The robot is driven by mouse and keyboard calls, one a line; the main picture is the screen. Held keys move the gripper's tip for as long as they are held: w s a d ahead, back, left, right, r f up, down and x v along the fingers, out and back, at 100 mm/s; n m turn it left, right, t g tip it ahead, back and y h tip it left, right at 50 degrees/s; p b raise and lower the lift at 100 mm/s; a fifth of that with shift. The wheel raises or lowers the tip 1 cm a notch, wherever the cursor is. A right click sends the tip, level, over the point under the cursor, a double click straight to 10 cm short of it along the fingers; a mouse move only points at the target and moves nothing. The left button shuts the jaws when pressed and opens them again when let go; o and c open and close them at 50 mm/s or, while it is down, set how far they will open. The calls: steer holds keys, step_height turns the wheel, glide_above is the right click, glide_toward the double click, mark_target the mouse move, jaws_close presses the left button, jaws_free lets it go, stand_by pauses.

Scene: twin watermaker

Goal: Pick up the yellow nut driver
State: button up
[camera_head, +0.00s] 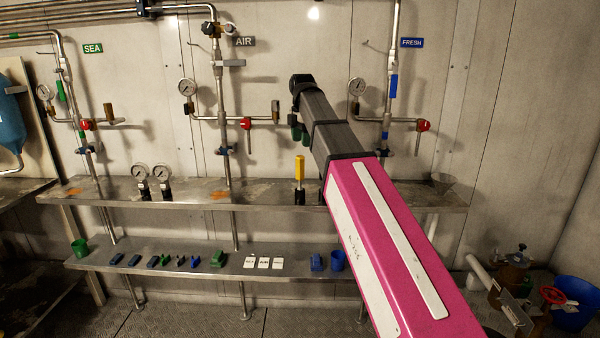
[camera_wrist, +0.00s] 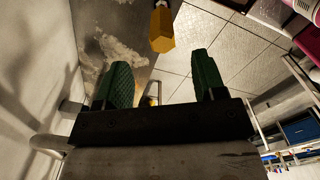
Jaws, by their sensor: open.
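The yellow nut driver (camera_head: 300,168) stands upright on the upper steel shelf, its lower end in a dark holder (camera_head: 299,196). In the wrist view its yellow six-sided handle (camera_wrist: 161,30) shows at the top middle, beyond my fingertips and roughly in line with the gap between them. My gripper (camera_wrist: 161,78) has two green fingers spread apart with nothing between them. In the head view the gripper (camera_head: 300,133) is partly hidden by my arm and shows just above the handle, apart from it.
The upper shelf (camera_head: 240,192) also bears two gauges (camera_head: 152,176) at left. The lower shelf (camera_head: 200,262) holds several small blue, green and white parts and a blue cup (camera_head: 337,261). Pipes with a red valve (camera_head: 246,123) run along the wall behind.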

mark_target(300, 165)
step_height(300, 165, down, 4)
steer(key=shift+s+f, duration=0.1)
steer(key=shift+f, duration=0.15)
steer(key=f, duration=0.4)
steer(key=shift+s+a+f, duration=0.1)
steer(key=shift+s+a, duration=0.1)
steer(key=shift+a, duration=0.1)
steer(key=shift+f, duration=0.55)
steer(key=c, duration=1)
